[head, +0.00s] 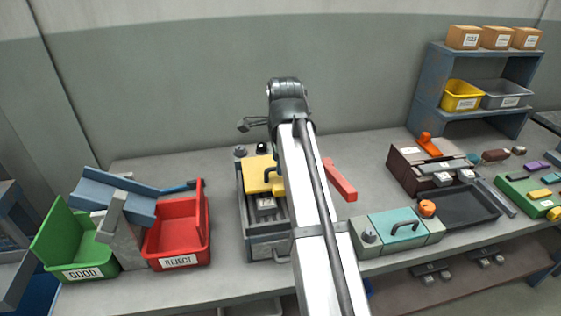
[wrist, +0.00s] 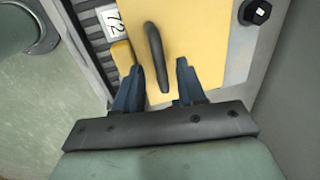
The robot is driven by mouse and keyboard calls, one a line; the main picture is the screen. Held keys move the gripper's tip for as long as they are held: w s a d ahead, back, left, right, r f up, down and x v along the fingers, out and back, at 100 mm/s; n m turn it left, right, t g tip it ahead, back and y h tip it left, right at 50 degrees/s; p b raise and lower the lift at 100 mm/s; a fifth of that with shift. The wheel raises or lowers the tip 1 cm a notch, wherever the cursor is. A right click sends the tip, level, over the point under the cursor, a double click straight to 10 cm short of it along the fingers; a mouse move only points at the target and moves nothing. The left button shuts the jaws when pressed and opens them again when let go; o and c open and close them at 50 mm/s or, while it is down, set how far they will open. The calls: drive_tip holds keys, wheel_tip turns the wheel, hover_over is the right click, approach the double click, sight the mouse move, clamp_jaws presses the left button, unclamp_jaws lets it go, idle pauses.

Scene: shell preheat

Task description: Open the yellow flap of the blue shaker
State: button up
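The shaker (head: 243,215) is a grey-blue box on the bench, left of my arm in the head view. Its yellow flap (head: 257,172) lies on its upper far part, and my arm hides its right side. In the wrist view the yellow flap (wrist: 205,40) fills the middle and carries a dark bar handle (wrist: 155,52). My gripper (wrist: 158,70) is open, with one blue finger on each side of the handle's lower end. Gaps show between the handle and both fingers. In the head view my gripper is mostly hidden by my arm.
A green bin (head: 62,242) and a red bin (head: 206,222) stand left of the shaker. A red bar (head: 340,180) lies right of my arm. A teal-lidded box (head: 386,228) stands close at right. A dark bolt (wrist: 257,11) sits beside the flap.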

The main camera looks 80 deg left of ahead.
drive_tip(key=shift+a+f, duration=0.1)
drive_tip(key=shift+f, duration=0.3)
drive_tip(key=shift+c, duration=0.5)
clamp_jaws()
